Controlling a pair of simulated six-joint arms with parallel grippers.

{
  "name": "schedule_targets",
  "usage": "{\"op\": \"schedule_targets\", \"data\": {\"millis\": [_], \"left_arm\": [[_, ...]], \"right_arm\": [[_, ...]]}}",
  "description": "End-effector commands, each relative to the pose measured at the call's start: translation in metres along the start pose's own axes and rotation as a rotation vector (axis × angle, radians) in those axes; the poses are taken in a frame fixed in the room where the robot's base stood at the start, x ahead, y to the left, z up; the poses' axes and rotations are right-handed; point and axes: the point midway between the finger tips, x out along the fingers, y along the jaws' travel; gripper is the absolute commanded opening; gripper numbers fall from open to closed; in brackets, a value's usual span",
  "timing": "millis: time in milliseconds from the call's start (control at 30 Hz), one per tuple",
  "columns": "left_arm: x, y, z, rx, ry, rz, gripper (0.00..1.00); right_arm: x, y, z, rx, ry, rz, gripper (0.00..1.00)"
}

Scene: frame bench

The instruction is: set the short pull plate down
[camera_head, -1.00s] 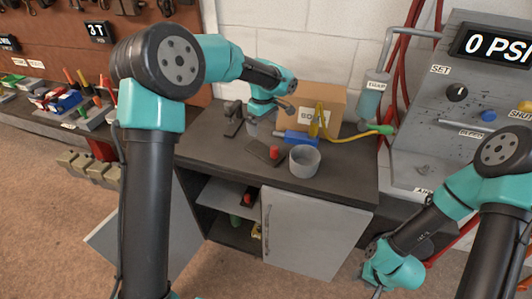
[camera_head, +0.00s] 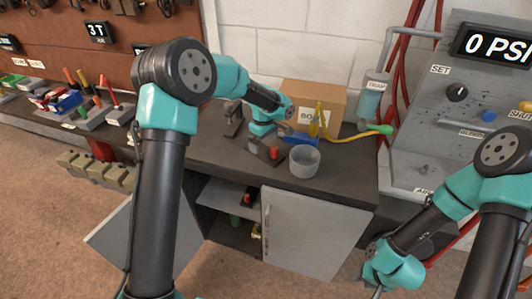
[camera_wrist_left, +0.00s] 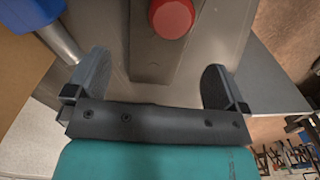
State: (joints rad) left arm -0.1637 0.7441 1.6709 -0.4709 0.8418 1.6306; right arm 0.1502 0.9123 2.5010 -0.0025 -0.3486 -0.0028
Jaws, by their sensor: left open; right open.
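A narrow grey plate with a red knob, seemingly the short pull plate, lies on the dark bench top; the knob (camera_head: 275,152) shows in the head view. In the left wrist view the plate (camera_wrist_left: 152,60) runs between my fingers, its red knob (camera_wrist_left: 172,17) at the top. My left gripper (camera_head: 262,148) is low over the plate's left part and hides much of it in the head view. In the left wrist view its fingers (camera_wrist_left: 153,78) are wide apart, with gaps on both sides of the plate. My right gripper (camera_head: 376,291) is open at the bottom, away from the bench.
Behind are a blue object (camera_head: 298,138), a cardboard box (camera_head: 325,98) and a yellow hose (camera_head: 350,135). A dark stand (camera_head: 233,122) is at left. The bench's front right is clear.

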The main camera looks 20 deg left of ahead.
Motion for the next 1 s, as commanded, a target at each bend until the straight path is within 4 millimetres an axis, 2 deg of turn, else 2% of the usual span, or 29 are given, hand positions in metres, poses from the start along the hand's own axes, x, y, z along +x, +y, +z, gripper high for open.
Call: {"op": "schedule_targets", "data": {"millis": [200, 300, 833, 1000], "left_arm": [[0.031, 0.001, 0.001, 0.0, -0.001, -0.005, 1.0], [0.041, 0.001, 0.001, 0.0, -0.001, -0.003, 1.0], [0.043, 0.002, 0.001, 0.0, 0.0, -0.001, 1.0], [0.043, 0.002, 0.001, 0.0, 0.0, -0.001, 0.84]], "right_arm": [[0.0, 0.0, 0.0, 0.0, 0.0, 0.0, 0.43], [0.0, 0.0, 0.0, 0.0, 0.0, 0.0, 0.43], [0.0, 0.0, 0.0, 0.0, 0.0, 0.0, 0.43], [0.0, 0.0, 0.0, 0.0, 0.0, 0.0, 0.43]]}}
